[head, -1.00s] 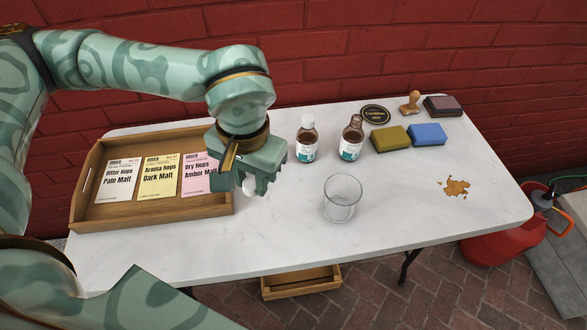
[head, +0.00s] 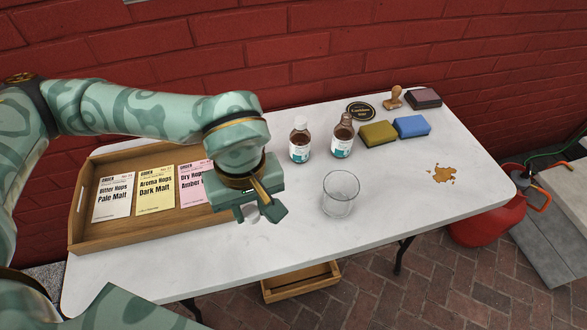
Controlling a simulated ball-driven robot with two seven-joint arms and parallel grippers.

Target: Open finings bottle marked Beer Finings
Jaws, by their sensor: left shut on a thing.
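Two brown bottles with white and teal labels stand upright on the white table (head: 400,200). The left bottle (head: 299,145) wears a white cap. The right bottle (head: 343,138) shows a bare brown neck with no white cap. Their label text is too small to read. My left gripper (head: 258,213) is shut on a small white cap (head: 252,216), mostly hidden by the fingers. I cannot tell whether the cap touches the table. My right gripper is out of view.
An empty glass (head: 341,193) stands right of my left gripper. A wooden tray (head: 80,208) with malt and hops packets is at left. A green sponge (head: 378,135), a blue sponge (head: 411,126), a stamp (head: 392,98) and a round sign (head: 360,111) are behind. A brown spill (head: 440,174) is at right.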

